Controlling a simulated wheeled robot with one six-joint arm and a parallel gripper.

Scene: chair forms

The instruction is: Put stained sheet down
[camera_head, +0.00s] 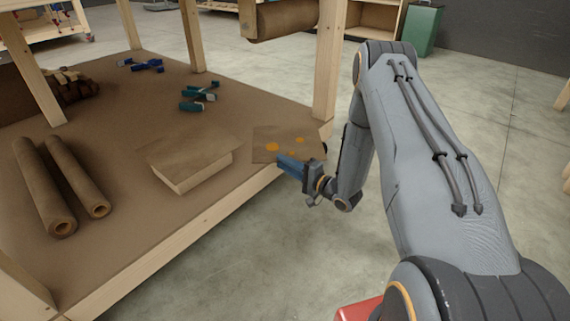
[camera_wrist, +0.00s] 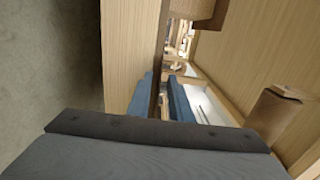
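The stained sheet (camera_head: 275,138) is brown with several orange spots. It shows in the head view by the shelf's right corner, in front of the wooden post. My gripper (camera_head: 291,166), with blue fingers, is at the sheet's near edge. In the wrist view the fingers (camera_wrist: 161,100) stand close on either side of a thin dark strip, which looks like the sheet seen edge-on. The gripper appears shut on it. I cannot tell whether the sheet touches the shelf. A stack of plain brown sheets (camera_head: 188,166) lies to its left.
The brown lower shelf (camera_head: 130,160) has a pale wooden front edge. Two brown rolls (camera_head: 60,190) lie at its left. Blue and teal clamps (camera_head: 198,97) lie further back. Wooden posts (camera_head: 327,65) rise at the corners. A green bin (camera_head: 424,30) stands behind on open concrete floor.

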